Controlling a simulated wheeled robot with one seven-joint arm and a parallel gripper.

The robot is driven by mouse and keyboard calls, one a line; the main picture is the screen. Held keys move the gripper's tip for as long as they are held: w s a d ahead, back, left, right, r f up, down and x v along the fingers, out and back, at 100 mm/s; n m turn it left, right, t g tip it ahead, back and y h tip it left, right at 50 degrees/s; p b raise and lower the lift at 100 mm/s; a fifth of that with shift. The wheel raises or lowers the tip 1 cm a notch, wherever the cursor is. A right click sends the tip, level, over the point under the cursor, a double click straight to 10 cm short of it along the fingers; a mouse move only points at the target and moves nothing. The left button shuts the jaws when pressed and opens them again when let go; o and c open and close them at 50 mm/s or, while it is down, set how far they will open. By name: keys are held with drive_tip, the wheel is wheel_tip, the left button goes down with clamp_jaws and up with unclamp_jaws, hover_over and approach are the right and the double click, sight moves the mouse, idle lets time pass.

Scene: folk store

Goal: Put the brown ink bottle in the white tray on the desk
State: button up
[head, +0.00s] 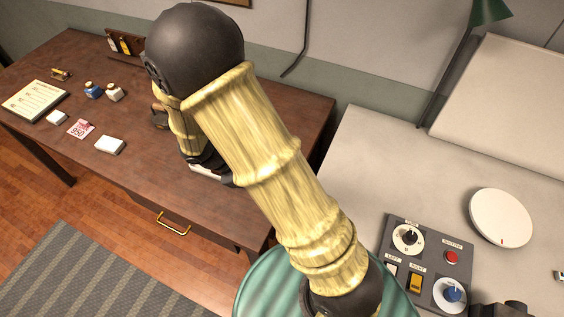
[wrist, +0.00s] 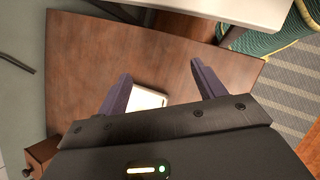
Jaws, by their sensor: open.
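My gripper (wrist: 160,70) points down over the desk, open, with its two dark fingers apart in the wrist view. A white, square-looking thing (wrist: 147,98) that looks like the white tray lies on the desk (wrist: 95,60) below and between the fingers, its near part hidden by the gripper body. In the head view part of it (head: 207,171) shows under my arm. A small bottle with a pale label (head: 115,92) stands at the desk's left, beside a blue ink bottle (head: 92,90). It may be the brown ink bottle; its colour is unclear. I see nothing held between the fingers.
A rack with small bottles (head: 124,43) stands at the desk's back. A clipboard (head: 35,100), a pink card (head: 80,128) and small white blocks (head: 109,145) lie on the left. A brown box (wrist: 42,153) is near the gripper. A green chair (head: 262,282) stands in front.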

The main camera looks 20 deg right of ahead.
drive_tip(key=s+d+r+m+t+y, duration=0.2)
drive_tip(key=s+d+r+m+y, duration=0.3)
drive_tip(key=r+m, duration=0.5)
drive_tip(key=s+m+y, duration=0.1)
drive_tip(key=s+m, duration=0.1)
drive_tip(key=m, duration=0.2)
drive_tip(key=shift+d+y, duration=0.3)
drive_tip(key=shift+d, duration=0.05)
drive_tip(key=shift+s, duration=0.15)
